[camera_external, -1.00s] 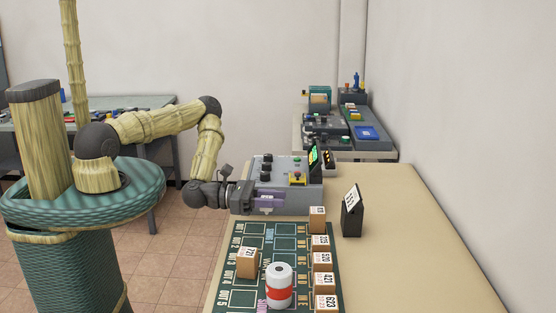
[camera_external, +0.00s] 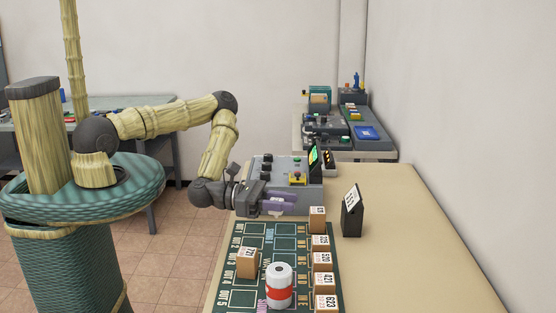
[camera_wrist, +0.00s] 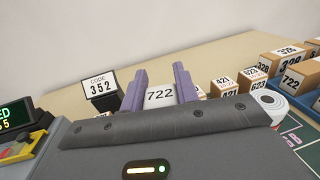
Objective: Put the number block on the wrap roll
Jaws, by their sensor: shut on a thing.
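My gripper (camera_external: 276,207) has purple fingers and is above the near side of the grey control box. In the wrist view the gripper (camera_wrist: 160,88) is shut on a number block (camera_wrist: 160,96) with a white label reading 722. In the outside view the held block is mostly hidden by the fingers. The wrap roll (camera_external: 279,289) is a white upright cylinder with a red band, standing on the green mat (camera_external: 243,299), nearer the camera than the gripper. It also shows at the right of the wrist view (camera_wrist: 273,101). The top of the roll is bare.
Several number blocks (camera_external: 323,262) stand in a row right of the roll, and another block (camera_external: 247,264) stands left of it. A black code sign (camera_external: 352,211) reading 352 stands right of the mat. The control box (camera_external: 288,170) is behind. The right tabletop (camera_external: 410,260) is clear.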

